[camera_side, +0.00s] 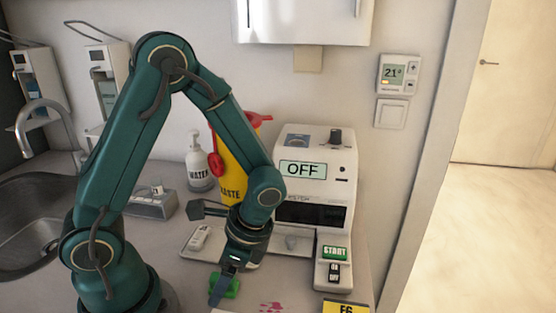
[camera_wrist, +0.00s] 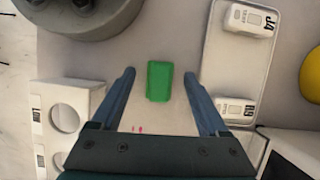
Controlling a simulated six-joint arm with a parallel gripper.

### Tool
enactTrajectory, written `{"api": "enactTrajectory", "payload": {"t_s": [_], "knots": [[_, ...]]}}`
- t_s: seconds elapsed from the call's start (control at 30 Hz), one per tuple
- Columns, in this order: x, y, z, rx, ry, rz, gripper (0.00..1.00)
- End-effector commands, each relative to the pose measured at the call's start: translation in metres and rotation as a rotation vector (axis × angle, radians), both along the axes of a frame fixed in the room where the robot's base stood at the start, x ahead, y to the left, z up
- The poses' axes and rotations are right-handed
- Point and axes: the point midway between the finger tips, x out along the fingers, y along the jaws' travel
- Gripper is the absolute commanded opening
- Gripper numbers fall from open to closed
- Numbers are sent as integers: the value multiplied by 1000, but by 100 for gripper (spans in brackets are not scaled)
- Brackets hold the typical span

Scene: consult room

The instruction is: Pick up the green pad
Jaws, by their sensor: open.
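The green pad (camera_wrist: 159,81) is a small green block lying flat on the counter. In the wrist view it sits between and just ahead of my gripper's open blue fingers (camera_wrist: 159,84), with clear space on both sides. In the side view the green pad (camera_side: 230,285) is partly hidden behind my gripper (camera_side: 222,285), which points down close to it. The fingers do not visibly touch the pad.
A tray (camera_wrist: 207,70) with white labelled items lies right of the pad in the wrist view. A white holder with round holes (camera_wrist: 62,118) stands left. A machine reading OFF (camera_side: 313,180), a yellow bin (camera_side: 232,165) and a WATER bottle (camera_side: 199,170) stand behind.

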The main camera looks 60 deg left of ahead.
Motion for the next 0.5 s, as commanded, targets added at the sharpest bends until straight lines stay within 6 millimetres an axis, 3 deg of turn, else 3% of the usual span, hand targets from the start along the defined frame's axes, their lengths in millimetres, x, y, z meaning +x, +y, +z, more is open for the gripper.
{"api": "enactTrajectory", "payload": {"t_s": [0.17,0.2,0.3,0.4,0.5], "knots": [[0,0,0,0,0,1,78],[0,0,0,0,0,1,70],[0,0,0,0,0,1,32],[0,0,0,0,0,1,0],[0,0,0,0,0,1,0]]}}
